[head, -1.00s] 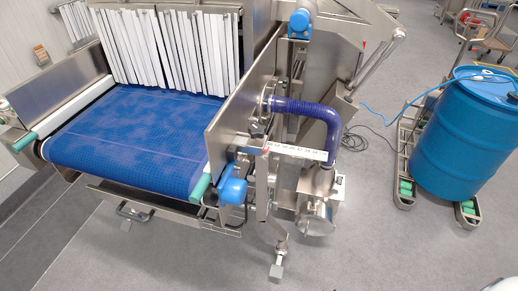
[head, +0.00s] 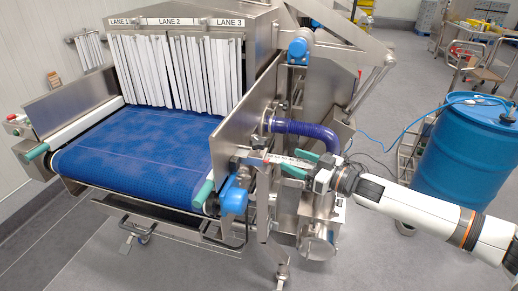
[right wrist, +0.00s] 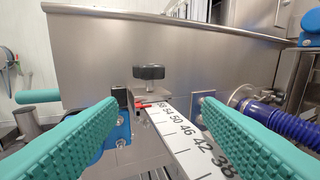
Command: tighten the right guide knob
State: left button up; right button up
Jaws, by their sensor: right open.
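The guide knob (right wrist: 148,72) is a black round knob on a short post in the right wrist view. It stands at the far end of a white numbered scale (right wrist: 180,137), by a small red pointer (right wrist: 143,105). My right gripper (right wrist: 160,104) is open and empty, with its teal ridged fingers on either side of the scale; the knob is ahead of the fingertips, apart from them. In the head view my right gripper (head: 289,161) reaches in from the right over the scale. My left gripper is not in view.
A steel side plate (head: 241,118) stands beside the blue belt (head: 140,146). A purple hose (head: 305,130) curves behind my right gripper. A blue drum (head: 461,150) stands at the right. White strip curtains (head: 170,72) hang at the tunnel mouth.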

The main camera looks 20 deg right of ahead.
aim_at(265, 145)
jog(key=shift+y, duration=0.3)
jog(key=p+x, duration=0.1)
jog(key=x, duration=0.2)
jog(key=r+p+x, duration=0.1)
jog(key=x, duration=0.2)
jog(key=a+r+x, duration=0.1)
jog(key=x, duration=0.3)
jog(key=shift+s+p, duration=0.35)
jog(key=shift+p, duration=0.05)
jog(key=shift+x, duration=0.8)
jog(key=shift+f, duration=0.1)
jog(key=c, duration=1)
